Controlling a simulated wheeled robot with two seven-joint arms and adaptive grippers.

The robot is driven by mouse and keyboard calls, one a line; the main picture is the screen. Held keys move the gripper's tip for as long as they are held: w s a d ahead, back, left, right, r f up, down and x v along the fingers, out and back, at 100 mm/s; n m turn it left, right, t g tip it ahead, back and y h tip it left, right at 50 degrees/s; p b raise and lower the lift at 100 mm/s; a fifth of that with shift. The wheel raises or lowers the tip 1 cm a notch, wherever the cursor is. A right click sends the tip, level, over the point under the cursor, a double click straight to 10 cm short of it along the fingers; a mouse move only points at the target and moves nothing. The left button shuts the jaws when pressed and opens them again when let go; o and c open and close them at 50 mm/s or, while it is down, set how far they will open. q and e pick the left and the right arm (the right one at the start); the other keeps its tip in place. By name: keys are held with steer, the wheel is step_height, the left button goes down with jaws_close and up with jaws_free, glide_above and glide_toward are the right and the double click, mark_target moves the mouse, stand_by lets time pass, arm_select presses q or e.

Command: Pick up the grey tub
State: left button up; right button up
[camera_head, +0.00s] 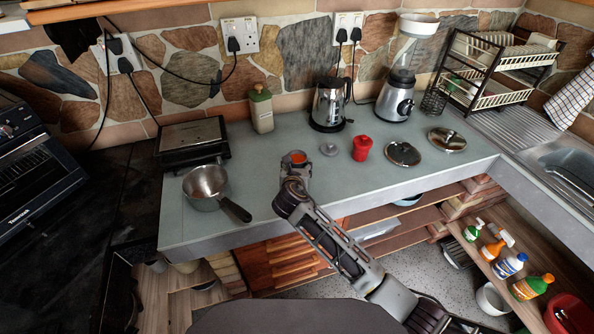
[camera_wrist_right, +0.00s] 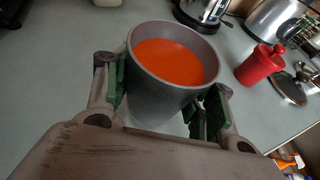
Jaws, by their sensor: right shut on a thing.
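The grey tub (camera_wrist_right: 165,100) is a round cup-shaped vessel with orange contents, seen from above in the right wrist view. In the head view it shows small at the end of my right arm, with its orange top (camera_head: 298,157) visible. My right gripper (camera_wrist_right: 165,110) has its green-padded fingers on either side of the tub and is shut on it. The tub looks upright. I cannot tell whether its base touches the counter. My left gripper is not in view.
On the counter (camera_head: 260,200), a steel saucepan (camera_head: 205,184) stands left. The counter's front middle is clear.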

mark_target(298, 153)
steer(key=shift+r, duration=2)
steer(key=shift+r, duration=0.25)
